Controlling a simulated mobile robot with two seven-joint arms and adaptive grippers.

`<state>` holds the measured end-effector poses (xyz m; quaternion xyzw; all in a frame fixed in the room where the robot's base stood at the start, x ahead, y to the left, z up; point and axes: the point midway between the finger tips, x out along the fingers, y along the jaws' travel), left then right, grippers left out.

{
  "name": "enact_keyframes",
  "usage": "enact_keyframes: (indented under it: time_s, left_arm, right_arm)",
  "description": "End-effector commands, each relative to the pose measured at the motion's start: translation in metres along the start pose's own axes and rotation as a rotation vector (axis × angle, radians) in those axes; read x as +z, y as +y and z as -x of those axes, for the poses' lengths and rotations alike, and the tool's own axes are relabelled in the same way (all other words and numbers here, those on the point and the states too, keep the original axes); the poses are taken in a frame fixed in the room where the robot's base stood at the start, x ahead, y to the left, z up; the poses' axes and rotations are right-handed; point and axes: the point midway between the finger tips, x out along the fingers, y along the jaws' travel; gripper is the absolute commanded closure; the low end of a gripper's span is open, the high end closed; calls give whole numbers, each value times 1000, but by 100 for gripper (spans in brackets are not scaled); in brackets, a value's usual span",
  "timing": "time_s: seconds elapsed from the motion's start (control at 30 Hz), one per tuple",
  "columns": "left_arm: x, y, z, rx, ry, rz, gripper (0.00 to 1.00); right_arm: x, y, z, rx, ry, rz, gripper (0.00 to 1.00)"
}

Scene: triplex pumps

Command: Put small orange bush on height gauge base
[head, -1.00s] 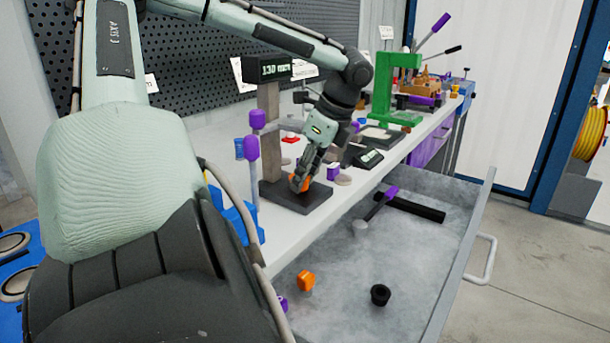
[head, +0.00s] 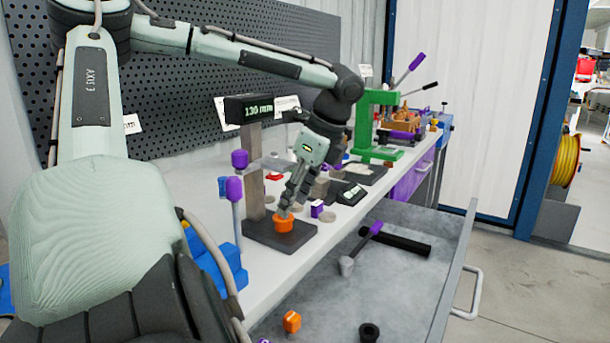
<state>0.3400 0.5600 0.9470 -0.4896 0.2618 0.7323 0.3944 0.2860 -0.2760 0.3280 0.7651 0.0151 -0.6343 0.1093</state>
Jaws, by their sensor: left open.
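The small orange bush (head: 284,223) sits on the dark base plate (head: 265,238) of the height gauge, in front of its post. The gauge's display (head: 249,108) reads about 130 mm. My left gripper (head: 287,209) points down right above the bush, with its fingertips close to the bush's top; whether they touch it I cannot tell. The gripper is open. Another orange piece (head: 291,321) lies in the open drawer. My right gripper is not in view.
The open grey drawer (head: 400,275) holds a black ring (head: 369,333), a purple-handled hammer (head: 360,249) and a black bar. Blue blocks (head: 215,262) stand left of the gauge. A green press (head: 377,128) stands farther along the bench.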

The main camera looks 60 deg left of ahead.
Motion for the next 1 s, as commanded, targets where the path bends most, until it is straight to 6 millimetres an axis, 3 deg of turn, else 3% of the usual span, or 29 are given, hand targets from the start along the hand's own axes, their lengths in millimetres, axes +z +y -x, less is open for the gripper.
enact_keyframes:
  time_s: [0.2, 0.4, 1.0]
  left_arm:
    - [0, 0, 47, -1, 0, 1, 52]
    - [0, 0, 72, 1, 0, 1, 52]
    - [0, 0, 77, 1, 1, 0, 52]
  right_arm:
    - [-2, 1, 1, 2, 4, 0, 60]
    - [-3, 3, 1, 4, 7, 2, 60]
    - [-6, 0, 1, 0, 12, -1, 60]
